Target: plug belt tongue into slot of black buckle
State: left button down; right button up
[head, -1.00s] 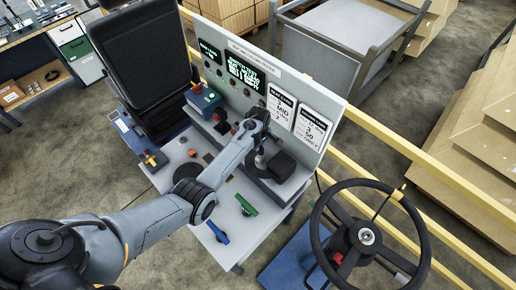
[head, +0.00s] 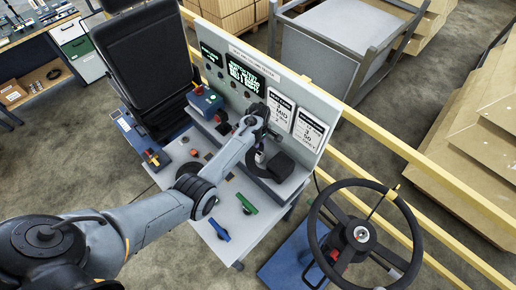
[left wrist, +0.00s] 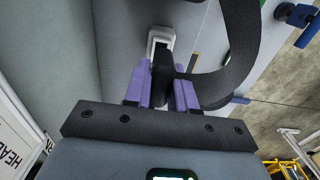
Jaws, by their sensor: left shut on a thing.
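My left gripper (left wrist: 160,92) has purple fingers, shut on the black body of the belt tongue (left wrist: 162,72). A pale frame-shaped piece with a dark middle shows just beyond the fingertips, and I cannot tell whether it is the tongue's plate or the buckle's mouth. Black webbing (left wrist: 240,50) loops from the tongue to the upper right. In the head view my left gripper (head: 260,156) is low over the bench, beside a black block (head: 281,166). I cannot tell whether this block is the black buckle. My right gripper is not in view.
The grey tester panel (head: 235,85) with screens and cards stands behind the bench. A black seat (head: 145,60) is to its left. Blue and green handles (head: 247,204) lie at the bench front. A steering wheel (head: 363,235) stands at the right.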

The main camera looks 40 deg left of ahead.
pick_arm(q)
jog(key=shift+r+p, duration=0.4)
jog(key=shift+r, duration=0.55)
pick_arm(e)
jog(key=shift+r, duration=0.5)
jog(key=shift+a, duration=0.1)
